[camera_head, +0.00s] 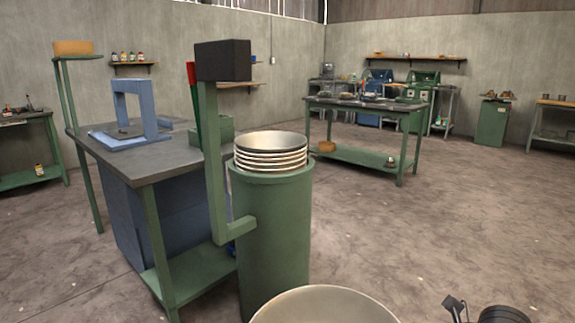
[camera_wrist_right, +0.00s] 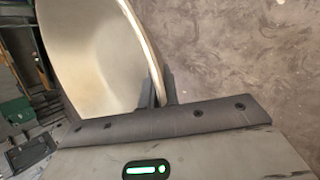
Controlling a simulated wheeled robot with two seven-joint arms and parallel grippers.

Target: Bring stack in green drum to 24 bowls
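The green drum (camera_head: 270,235) stands upright in the middle of the head view. A stack of shiny metal bowls (camera_head: 270,150) is nested in it, with several rims showing above the drum's top; bowls lower down are hidden. A separate metal bowl (camera_head: 325,306) is at the bottom edge of the head view, nearer to me than the drum. In the right wrist view, my right gripper (camera_wrist_right: 160,95) has one finger on each side of this bowl's rim (camera_wrist_right: 148,50) and is shut on it. The bowl is apart from the stack. My left gripper is out of view.
A green post with a dark box (camera_head: 223,60) on top rises close at the drum's left. A workbench (camera_head: 155,160) with a blue frame stands behind it. Another bench (camera_head: 368,104) stands further back. The floor (camera_head: 450,220) right of the drum is clear.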

